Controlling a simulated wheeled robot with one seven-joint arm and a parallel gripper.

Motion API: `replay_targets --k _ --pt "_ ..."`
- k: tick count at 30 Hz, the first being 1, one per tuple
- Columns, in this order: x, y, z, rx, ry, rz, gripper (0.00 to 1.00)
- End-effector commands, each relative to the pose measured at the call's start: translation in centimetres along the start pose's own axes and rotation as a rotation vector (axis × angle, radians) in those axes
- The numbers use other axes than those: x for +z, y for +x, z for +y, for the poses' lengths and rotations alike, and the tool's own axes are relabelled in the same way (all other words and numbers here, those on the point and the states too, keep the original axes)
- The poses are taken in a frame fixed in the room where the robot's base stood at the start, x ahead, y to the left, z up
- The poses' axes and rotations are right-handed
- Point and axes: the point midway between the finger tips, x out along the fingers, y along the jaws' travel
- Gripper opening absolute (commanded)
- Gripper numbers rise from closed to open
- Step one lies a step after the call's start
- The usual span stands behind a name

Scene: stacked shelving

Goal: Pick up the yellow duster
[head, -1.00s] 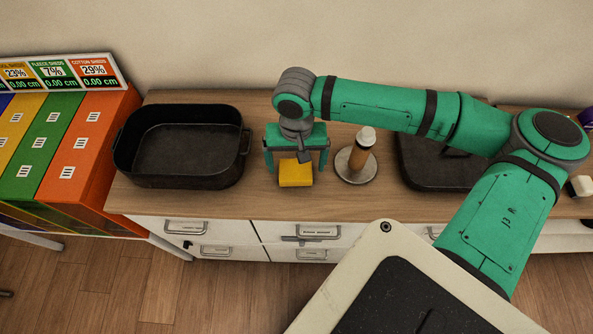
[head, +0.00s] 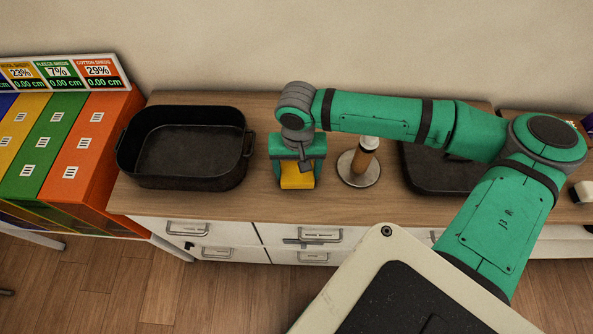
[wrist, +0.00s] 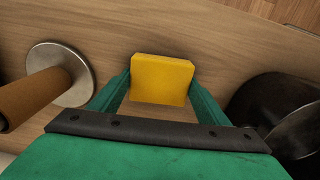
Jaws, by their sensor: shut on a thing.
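The yellow duster (head: 297,176) is a small yellow block on the wooden counter, between the black roasting pan and the brown cylinder on a round base. My green gripper (head: 297,172) is over it, with its fingers shut on the duster's two sides. In the wrist view the duster (wrist: 162,79) sits between the two green fingertips (wrist: 161,88), touching both. The duster appears to be at counter height; I cannot tell whether it is lifted. The gripper body hides part of the duster in the head view.
The black roasting pan (head: 126,160) stands to the left on the counter. The brown cylinder on its round base (head: 360,179) is close on the right. A dark flat pan (head: 428,184) lies further right. Orange, green and yellow bins (head: 92,145) stand at far left.

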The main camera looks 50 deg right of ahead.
Motion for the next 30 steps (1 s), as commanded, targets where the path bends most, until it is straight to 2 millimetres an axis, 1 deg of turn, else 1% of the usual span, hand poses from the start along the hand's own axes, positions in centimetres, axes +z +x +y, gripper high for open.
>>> replay_targets --k 5,8,10,14,18,24,30 --pt "-0.1 -0.9 0.1 -0.001 0.003 0.001 0.48" --pt "-0.1 -2.1 0.0 0.0 0.0 0.002 0.48" --pt "0.0 -3.3 -0.1 -0.001 -0.002 0.002 0.48" --pt "1.3 -5.8 1.9 0.0 -0.001 0.003 0.48" --pt "2.8 -9.0 4.0 0.0 -0.001 0.004 0.48" --pt "5.3 -10.9 7.6 0.0 0.0 0.001 0.48" --pt "7.0 -12.2 10.1 0.0 -0.001 0.002 0.48"
